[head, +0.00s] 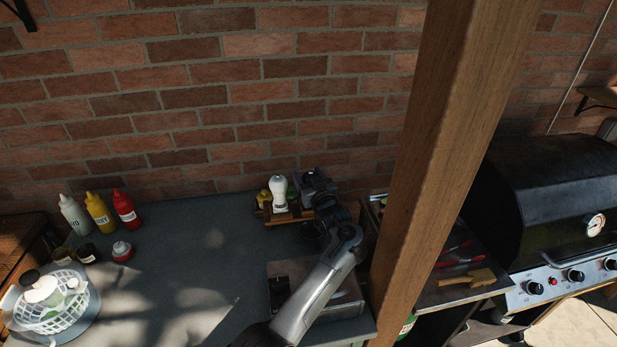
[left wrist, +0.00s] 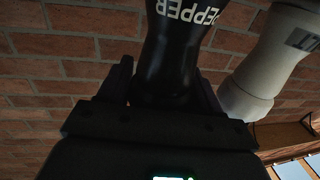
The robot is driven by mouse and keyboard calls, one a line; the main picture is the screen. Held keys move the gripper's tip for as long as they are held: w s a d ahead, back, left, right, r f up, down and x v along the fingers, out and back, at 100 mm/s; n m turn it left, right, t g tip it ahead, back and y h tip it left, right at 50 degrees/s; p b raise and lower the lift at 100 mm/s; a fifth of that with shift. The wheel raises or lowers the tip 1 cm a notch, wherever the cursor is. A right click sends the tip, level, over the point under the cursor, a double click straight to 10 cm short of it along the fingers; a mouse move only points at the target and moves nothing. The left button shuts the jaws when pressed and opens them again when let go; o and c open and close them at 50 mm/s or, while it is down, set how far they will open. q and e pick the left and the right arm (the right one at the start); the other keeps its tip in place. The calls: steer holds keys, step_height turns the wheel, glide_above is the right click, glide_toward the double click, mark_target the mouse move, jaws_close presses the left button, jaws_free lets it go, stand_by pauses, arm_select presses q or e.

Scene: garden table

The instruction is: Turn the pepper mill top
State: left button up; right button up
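The black pepper mill (left wrist: 175,50) with white PEPPER lettering stands close in front of my left gripper in the left wrist view. The fingers of my left gripper (left wrist: 160,90) sit on either side of its narrow part. I cannot tell whether they press on it. In the head view my left gripper (head: 318,190) is at the right end of the wooden rack (head: 285,219), by the wall. The arm and gripper largely hide the pepper mill there. My right gripper is in neither view.
A white mill (head: 279,190) stands in the rack beside my gripper; it also shows in the left wrist view (left wrist: 270,60). Sauce bottles (head: 98,212) and a white basket (head: 50,305) are at left. A wooden post (head: 450,130) rises right of my arm. The middle counter is clear.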

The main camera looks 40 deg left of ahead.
arm_select(q)
steer(key=shift+o, duration=1.4)
steer(key=v, duration=1)
steer(key=shift+s+d, duration=0.3)
